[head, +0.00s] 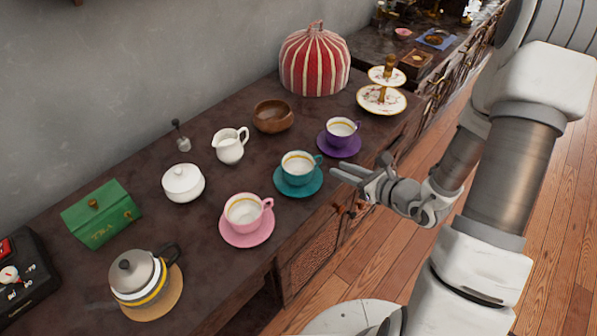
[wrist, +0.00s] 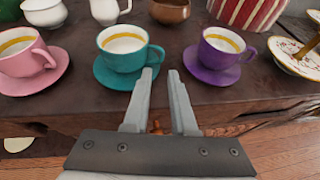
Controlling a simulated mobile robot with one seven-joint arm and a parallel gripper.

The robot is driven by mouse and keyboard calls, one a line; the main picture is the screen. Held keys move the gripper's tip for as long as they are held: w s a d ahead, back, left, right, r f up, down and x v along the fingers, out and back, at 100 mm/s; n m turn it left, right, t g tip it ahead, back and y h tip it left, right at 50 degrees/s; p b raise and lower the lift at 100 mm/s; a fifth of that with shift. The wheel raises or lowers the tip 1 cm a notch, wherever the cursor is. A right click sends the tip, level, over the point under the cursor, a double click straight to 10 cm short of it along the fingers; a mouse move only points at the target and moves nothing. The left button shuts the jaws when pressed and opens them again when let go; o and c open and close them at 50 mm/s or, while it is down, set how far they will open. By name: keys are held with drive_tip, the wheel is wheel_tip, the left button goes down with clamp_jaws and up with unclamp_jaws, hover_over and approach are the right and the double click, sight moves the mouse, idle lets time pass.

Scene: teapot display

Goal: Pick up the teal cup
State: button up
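The teal cup (head: 298,168) stands upright on its teal saucer (head: 281,188) near the front edge of the counter, between the pink and purple cups. Its handle points right. In the wrist view the teal cup (wrist: 120,47) is ahead and slightly left of my fingers, with the handle near the left fingertip. My gripper (head: 352,174) is just right of the teal saucer in the head view, by the counter's front edge. In the wrist view my gripper (wrist: 160,75) has its two fingers apart with nothing between them.
A pink cup (head: 243,210) and a purple cup (head: 341,129) on saucers flank the teal one. Behind are a white creamer (head: 230,147), a sugar bowl (head: 183,183) and a wooden bowl (head: 273,117). A tiered stand (head: 381,101) is at the far right.

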sight(303, 168)
drive_tip(key=x, duration=0.6)
drive_tip(key=shift+a+b, duration=0.1)
drive_tip(key=shift+b, duration=0.3)
drive_tip(key=shift+w+r+b+x, duration=0.1)
drive_tip(key=shift+r+b+x, duration=0.1)
drive_tip(key=shift+x, duration=1.25)
drive_tip(key=shift+w+r+b+x, duration=0.1)
drive_tip(key=shift+w+b+x, duration=0.1)
drive_tip(key=shift+x, duration=1.3)
drive_tip(key=shift+s, duration=0.1)
clamp_jaws()
